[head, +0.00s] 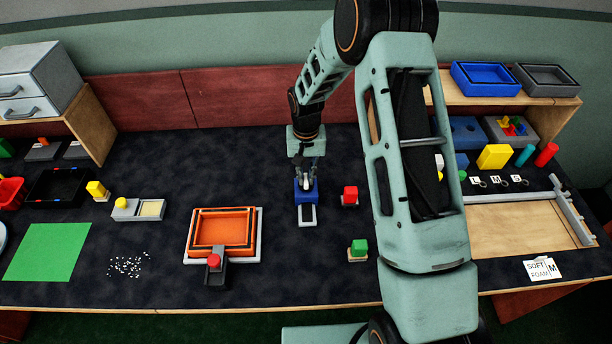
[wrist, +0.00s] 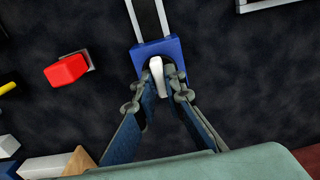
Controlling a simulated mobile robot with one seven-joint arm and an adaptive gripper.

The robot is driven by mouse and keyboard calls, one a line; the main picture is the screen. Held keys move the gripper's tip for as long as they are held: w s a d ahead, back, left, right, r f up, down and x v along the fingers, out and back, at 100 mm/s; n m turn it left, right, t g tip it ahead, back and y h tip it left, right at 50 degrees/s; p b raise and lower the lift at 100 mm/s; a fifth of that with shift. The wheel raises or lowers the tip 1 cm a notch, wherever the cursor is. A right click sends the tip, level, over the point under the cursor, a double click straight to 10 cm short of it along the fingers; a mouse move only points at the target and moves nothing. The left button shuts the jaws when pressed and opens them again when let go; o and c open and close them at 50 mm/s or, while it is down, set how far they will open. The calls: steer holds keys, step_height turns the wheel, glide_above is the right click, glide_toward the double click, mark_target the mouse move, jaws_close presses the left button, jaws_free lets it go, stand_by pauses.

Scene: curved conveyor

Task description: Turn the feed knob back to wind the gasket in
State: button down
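A small blue feeder block (head: 305,196) stands mid-table below my arm, and it also shows in the wrist view (wrist: 145,52). A pale track with a dark middle strip (head: 307,214) runs out from it towards the front; it shows at the top of the wrist view (wrist: 148,18). I cannot tell which part is the gasket. A white bar-shaped knob (wrist: 157,76) sits on the block, slightly tilted in the wrist view. My gripper (wrist: 160,84) points down with one finger on each side of the knob. Whether both fingers press on it is unclear.
An orange tray (head: 222,232) is to the left. The table around the feeder is otherwise clear. My arm hides part of the right side.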

steer(key=shift+n, duration=0.3)
steer(key=n+b, duration=0.2)
steer(key=n, duration=0.1)
steer(key=shift+f, duration=0.1)
steer(key=n+b, duration=0.1)
steer(key=n, duration=0.4)
steer(key=shift+b, duration=0.35)
steer(key=n, duration=0.4)
steer(key=shift+n, duration=2.7)
steer(key=c, duration=2)
jaws_free()
steer(key=shift+r, duration=0.25)
